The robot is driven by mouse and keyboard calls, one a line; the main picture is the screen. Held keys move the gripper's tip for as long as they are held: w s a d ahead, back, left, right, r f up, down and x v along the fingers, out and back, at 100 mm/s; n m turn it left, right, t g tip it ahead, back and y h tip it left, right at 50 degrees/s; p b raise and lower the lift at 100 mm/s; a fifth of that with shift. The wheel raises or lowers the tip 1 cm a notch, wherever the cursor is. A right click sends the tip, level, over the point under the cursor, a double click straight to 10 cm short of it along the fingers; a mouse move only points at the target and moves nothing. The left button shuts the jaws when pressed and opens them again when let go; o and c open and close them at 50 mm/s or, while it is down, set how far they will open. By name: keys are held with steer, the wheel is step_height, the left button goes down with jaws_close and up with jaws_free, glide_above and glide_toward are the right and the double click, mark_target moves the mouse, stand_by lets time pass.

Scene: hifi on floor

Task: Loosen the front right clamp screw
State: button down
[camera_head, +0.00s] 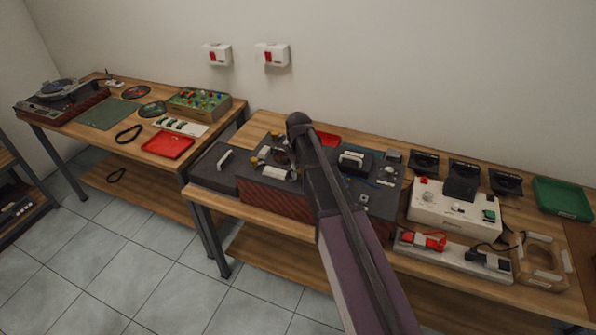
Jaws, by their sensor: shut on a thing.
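An open dark hi-fi unit with a brown front (272,197) stands on the middle bench. Small brass-coloured knobs show on its left part, one at the left edge (254,162) and one at the back (275,135). Pale metal parts (274,173) lie between them. The front right clamp screw cannot be made out for certain; my arm crosses the picture close to that area. My arm rises from the bottom and ends in a dark rounded joint above the unit. My gripper cannot be made out; the arm seems to hide it.
A dark box with a white handle (224,160) adjoins the unit on the left. A second bench at left holds a turntable (60,100) and a red tray (168,145).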

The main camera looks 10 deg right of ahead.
steer(key=shift+n, duration=0.6)
steer(key=shift+c, duration=2)
jaws_free()
steer(key=shift+m, duration=0.3)
